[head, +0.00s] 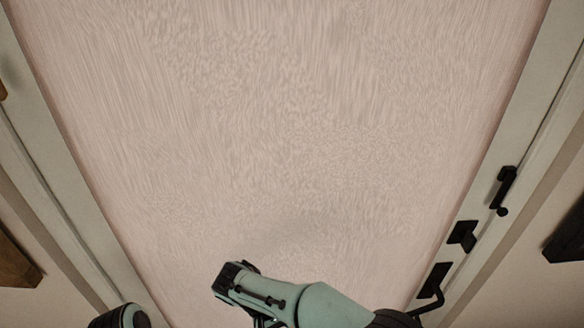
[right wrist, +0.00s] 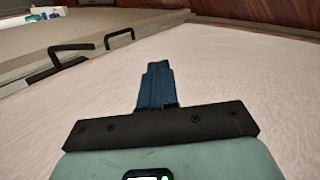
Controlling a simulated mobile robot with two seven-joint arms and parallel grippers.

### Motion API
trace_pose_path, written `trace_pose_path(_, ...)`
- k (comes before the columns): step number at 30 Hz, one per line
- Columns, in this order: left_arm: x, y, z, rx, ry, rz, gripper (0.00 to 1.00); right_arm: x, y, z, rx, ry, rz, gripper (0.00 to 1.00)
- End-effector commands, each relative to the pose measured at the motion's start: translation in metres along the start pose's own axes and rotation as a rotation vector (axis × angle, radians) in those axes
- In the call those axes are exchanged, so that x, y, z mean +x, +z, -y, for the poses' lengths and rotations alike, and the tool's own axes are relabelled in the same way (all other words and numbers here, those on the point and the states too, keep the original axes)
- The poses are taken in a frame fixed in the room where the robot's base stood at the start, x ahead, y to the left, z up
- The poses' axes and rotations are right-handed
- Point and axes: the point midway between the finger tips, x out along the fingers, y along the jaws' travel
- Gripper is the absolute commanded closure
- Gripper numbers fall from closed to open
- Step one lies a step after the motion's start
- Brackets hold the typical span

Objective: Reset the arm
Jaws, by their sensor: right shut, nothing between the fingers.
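My right gripper (right wrist: 157,68) is shut and empty in the right wrist view, its dark blue fingers together over a pale textured panel (right wrist: 230,75). In the head view my right arm (head: 315,302) reaches in from the lower right across the lower part of the same kind of panel (head: 290,130). The gripper's fingers cannot be made out there. A small part of my left arm shows at the bottom left edge of the head view, and my left gripper is not in view.
A pale green frame (head: 535,120) borders the panel on both sides. Black handles and fittings (head: 463,236) sit on its right side, and black handles (right wrist: 70,60) show at upper left in the wrist view. A dark brown wooden piece (head: 15,265) is at far left.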

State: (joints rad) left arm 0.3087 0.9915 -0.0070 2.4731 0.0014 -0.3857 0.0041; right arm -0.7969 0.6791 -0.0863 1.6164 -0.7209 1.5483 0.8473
Motion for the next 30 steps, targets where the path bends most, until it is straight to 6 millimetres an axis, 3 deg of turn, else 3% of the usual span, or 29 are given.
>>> trace_pose_path(1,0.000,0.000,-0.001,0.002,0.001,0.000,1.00,0.029,-0.001,0.010,-0.035,-0.051,0.041,1.00)
trace_pose_path(7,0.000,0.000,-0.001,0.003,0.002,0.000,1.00,0.132,0.018,0.065,-0.150,-0.340,0.166,1.00)
trace_pose_path(12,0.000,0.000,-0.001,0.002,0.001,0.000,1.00,0.212,0.059,0.113,-0.124,-0.653,0.244,1.00)
trace_pose_path(15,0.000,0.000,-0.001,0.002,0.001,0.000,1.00,0.249,0.086,0.137,-0.031,-0.823,0.255,1.00)
trace_pose_path(18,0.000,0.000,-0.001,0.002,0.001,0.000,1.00,0.278,0.111,0.150,0.104,-0.941,0.239,1.00)
trace_pose_path(22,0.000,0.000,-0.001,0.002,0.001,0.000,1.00,0.307,0.139,0.155,0.280,-0.999,0.204,1.00)
trace_pose_path(30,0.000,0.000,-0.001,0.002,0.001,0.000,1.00,0.333,0.167,0.147,0.455,-0.971,0.153,1.00)
